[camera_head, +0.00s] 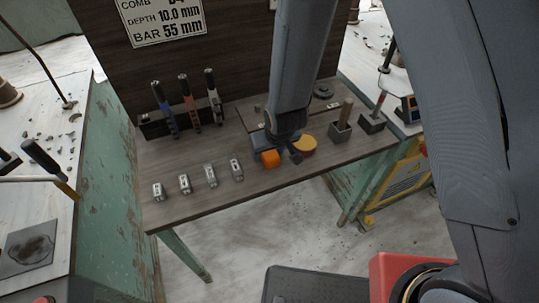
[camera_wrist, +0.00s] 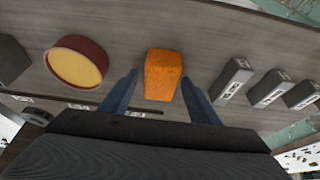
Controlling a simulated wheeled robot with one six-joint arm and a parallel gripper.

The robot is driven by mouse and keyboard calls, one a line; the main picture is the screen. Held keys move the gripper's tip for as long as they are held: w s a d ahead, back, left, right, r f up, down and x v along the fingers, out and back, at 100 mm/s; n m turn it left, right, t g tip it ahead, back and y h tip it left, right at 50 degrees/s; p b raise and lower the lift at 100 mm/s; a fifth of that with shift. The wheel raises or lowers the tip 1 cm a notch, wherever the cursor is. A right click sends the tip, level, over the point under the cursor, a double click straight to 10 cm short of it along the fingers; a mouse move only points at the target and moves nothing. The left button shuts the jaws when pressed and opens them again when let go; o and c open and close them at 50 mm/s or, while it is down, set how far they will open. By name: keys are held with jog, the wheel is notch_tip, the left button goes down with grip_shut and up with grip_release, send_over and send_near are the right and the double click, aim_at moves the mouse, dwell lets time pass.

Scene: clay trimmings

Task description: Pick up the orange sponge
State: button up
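The orange sponge (camera_wrist: 163,75) lies on the wooden bench top in the wrist view, a small block between my gripper's two fingers. My gripper (camera_wrist: 161,90) is open, with a blue-grey finger on each side of the sponge and a gap on both sides. In the head view, the sponge (camera_head: 270,158) shows at the front of my gripper (camera_head: 280,152), which is low over the bench. My wrist hides part of the area around it there. I cannot tell how far the fingertips are above the bench top.
A round yellow-and-red dish (camera_wrist: 78,63) sits close to the sponge; it also shows in the head view (camera_head: 303,145). Several grey metal blocks (camera_head: 211,175) stand in a row to the left. A rack (camera_head: 155,125) with upright tools stands behind. Bench (camera_head: 200,207) front edge is near.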

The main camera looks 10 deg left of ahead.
jog(key=c, duration=0.9)
jog(key=shift+w+r, duration=0.1)
jog(key=shift+r, duration=0.6)
notch_tip(320, 180, up, 9)
jog(key=shift+f, duration=0.2)
